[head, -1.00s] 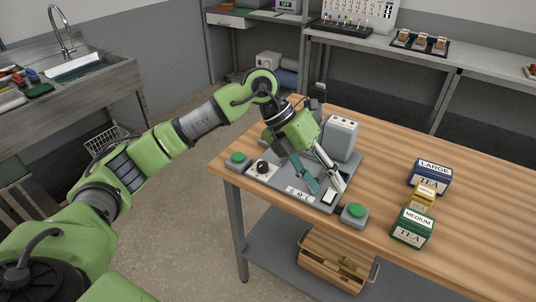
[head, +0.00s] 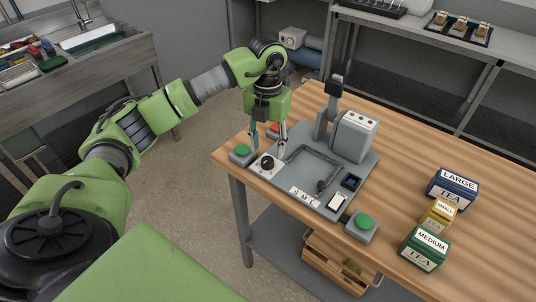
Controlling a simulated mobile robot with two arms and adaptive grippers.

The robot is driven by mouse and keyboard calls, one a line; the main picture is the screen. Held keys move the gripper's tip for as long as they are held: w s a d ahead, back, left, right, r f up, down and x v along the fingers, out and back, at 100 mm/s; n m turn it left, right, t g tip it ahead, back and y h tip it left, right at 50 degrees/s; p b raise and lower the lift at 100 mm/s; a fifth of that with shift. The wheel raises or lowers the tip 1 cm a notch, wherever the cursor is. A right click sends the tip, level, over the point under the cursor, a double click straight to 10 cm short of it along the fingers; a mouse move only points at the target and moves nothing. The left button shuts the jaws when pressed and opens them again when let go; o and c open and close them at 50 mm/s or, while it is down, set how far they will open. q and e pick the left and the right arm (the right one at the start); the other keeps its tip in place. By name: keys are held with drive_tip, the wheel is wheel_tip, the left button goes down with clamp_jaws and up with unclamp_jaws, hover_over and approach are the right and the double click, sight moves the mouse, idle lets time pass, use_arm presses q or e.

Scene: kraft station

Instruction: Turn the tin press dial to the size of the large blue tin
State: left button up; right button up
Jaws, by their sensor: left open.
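The grey tin press (head: 355,137) stands on the wooden table. A black round dial (head: 267,163) sits on a white plate at its left front corner; its setting is too small to read. A strip lettered S, M, L (head: 304,197) lies on the front edge, with a small black knob (head: 321,186) behind it. The large blue tin (head: 453,188), labelled LARGE, stands at the right of the table. My left gripper (head: 267,151) points down with its fingers open, just above and behind the dial; contact cannot be told. My right gripper is not in view.
Green buttons flank the press at left (head: 242,151) and right (head: 364,222). A red button (head: 273,130) is behind my left gripper. A yellow small tin (head: 438,215) and a green medium tin (head: 424,250) stand by the blue one. The table between press and tins is clear.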

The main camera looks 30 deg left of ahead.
sight(267, 159)
use_arm(q)
wheel_tip(267, 159, down, 4)
drive_tip(key=shift+s+r+p, duration=0.1)
drive_tip(key=shift+r+p, duration=0.05)
drive_tip(key=shift+p, duration=0.15)
drive_tip(key=shift+f, duration=0.45)
drive_tip(key=c, duration=1.1)
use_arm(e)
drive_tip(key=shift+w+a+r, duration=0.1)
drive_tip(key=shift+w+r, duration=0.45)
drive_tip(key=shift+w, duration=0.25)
